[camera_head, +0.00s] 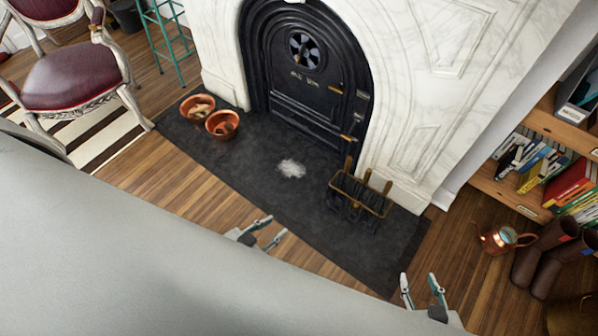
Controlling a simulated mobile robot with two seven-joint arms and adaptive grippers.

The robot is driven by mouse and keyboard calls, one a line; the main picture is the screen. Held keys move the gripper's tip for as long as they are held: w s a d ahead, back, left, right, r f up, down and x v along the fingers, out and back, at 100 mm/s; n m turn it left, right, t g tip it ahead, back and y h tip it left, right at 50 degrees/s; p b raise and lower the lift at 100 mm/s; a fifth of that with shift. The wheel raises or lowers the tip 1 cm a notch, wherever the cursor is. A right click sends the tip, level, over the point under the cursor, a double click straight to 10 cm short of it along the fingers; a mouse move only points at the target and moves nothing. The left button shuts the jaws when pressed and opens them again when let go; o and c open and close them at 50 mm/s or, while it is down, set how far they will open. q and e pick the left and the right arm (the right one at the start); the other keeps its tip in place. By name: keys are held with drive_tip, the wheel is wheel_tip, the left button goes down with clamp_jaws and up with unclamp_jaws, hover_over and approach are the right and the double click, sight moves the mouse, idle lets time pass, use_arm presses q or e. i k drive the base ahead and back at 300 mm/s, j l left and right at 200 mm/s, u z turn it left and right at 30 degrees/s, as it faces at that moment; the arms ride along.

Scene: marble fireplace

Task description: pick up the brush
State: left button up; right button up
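A fireplace tool stand (378,207) with a brass-coloured frame is on the dark hearth slab, right of the black stove door. Several dark tools with upright handles hang in it. One of them may be the brush, but they are too small and dark to tell apart. My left gripper (275,227) is open and empty near the slab's front edge, left of and nearer than the stand. My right gripper (418,277) is open and empty by the slab's front right corner, to the right of and nearer than the stand. Both are apart from the stand.
A pale ash patch (291,168) lies on the hearth slab (245,160). Two copper bowls (222,124) sit at its left end. A copper watering can (503,239), dark boots (543,257) and a bookshelf (537,123) are right. A red chair (75,78) is left.

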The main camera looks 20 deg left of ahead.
sight(369, 171)
drive_tip(key=i+j+z, duration=0.3)
drive_tip(key=j, duration=0.2)
drive_tip(key=i+j+z, duration=0.2)
drive_tip(key=j, duration=0.2)
drive_tip(key=i+j+z, duration=0.15)
drive_tip(key=j, duration=0.25)
drive_tip(key=i+j+z, duration=0.2)
drive_tip(key=j, duration=0.2)
drive_tip(key=i+j+z, duration=0.15)
drive_tip(key=j, duration=0.3)
drive_tip(key=j+z, duration=0.15)
drive_tip(key=j, duration=0.3)
